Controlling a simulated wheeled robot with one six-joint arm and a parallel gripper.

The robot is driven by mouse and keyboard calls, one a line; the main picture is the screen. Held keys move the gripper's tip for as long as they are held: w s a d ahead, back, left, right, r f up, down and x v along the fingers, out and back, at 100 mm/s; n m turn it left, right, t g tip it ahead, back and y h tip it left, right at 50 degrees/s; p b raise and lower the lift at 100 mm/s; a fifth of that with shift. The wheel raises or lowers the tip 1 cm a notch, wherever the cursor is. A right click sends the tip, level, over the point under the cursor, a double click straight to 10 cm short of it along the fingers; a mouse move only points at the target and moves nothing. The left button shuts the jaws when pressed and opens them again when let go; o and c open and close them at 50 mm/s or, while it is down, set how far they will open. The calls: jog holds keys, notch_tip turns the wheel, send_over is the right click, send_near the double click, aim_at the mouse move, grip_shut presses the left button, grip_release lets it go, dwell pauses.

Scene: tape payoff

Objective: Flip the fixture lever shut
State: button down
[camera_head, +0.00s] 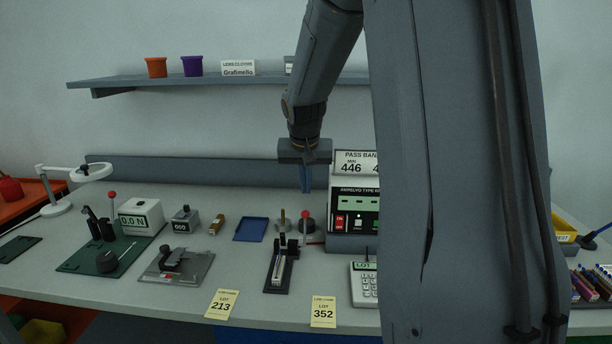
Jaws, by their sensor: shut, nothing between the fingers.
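A narrow black fixture (281,264) stands on the bench in front of my gripper, with a light strip along its middle. A thin upright lever with a red knob (305,215) rises at its back right. My gripper (306,188) points down above and behind the red knob, apart from it as far as I can tell. Its blue fingers are shut and hold nothing. A second red-knobbed lever (111,196) stands at the left on a tester with a green base (88,259). A grey plate with a black clamp (175,264) lies between the two.
LOT cards (323,311) lie at the front edge. My column hides the right part of the bench.

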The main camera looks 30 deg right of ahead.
jog(key=shift+s+a+f+p, duration=0.2)
jog(key=shift+s+f+p, duration=0.15)
jog(key=shift+f, duration=0.45)
jog(key=shift+s+a+f+p, duration=0.2)
jog(key=shift+f+p, duration=0.25)
jog(key=shift+f, duration=0.3)
jog(key=shift+s+a+f+p, duration=0.15)
jog(key=shift+s+f+p, duration=0.25)
jog(key=shift+f, duration=0.4)
